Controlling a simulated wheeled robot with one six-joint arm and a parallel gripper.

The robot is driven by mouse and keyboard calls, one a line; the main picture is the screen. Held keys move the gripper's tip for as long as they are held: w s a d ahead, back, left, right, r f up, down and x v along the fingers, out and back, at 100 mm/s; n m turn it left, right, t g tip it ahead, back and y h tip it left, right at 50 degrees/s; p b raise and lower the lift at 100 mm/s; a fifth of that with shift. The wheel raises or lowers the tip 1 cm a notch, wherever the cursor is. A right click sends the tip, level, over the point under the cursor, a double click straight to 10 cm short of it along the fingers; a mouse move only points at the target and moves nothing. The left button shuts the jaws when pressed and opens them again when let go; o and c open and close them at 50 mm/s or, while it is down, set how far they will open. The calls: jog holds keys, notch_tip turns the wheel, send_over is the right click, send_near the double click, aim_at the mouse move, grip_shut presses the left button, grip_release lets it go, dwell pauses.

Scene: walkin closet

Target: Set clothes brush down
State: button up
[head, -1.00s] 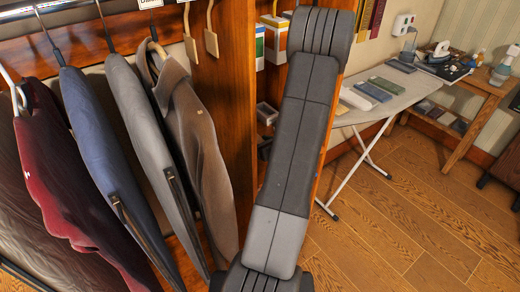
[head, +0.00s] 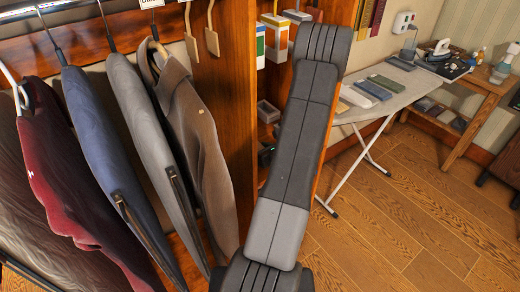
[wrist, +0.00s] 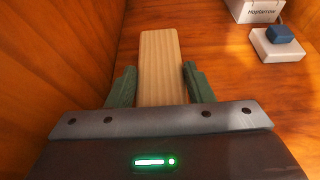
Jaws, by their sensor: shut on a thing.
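The clothes brush (wrist: 160,58) shows in the wrist view as a pale, striped wooden block pointing away from me. My gripper (wrist: 160,86) has its two green fingers on either side of the brush and is shut on it. The brush is over or on a reddish-brown wooden surface (wrist: 215,70); I cannot tell whether it touches. Its bristles are not visible. In the head view my own arm covers the middle, and the gripper and brush do not show.
In the wrist view, a wooden wall (wrist: 45,70) is close on the left. A white box (wrist: 255,10) and a white block with a blue top (wrist: 278,45) are at the far right. In the head view, jackets (head: 200,140) hang left and an ironing board (head: 385,100) stands right.

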jog(key=o, duration=1.1)
jog(key=shift+c, duration=0.2)
jog(key=shift+r+p, duration=0.2)
jog(key=shift+p, duration=0.2)
jog(key=shift+s+d, duration=0.25)
jog(key=b+v, duration=0.2)
jog(key=v, duration=0.9)
jog(key=shift+s+r, duration=0.2)
jog(key=shift+w, duration=0.1)
jog(key=p+x, duration=0.1)
jog(key=x, duration=1.1)
jog(key=shift+p, duration=0.35)
jog(key=shift+d+r, duration=0.1)
jog(key=shift+r, duration=0.25)
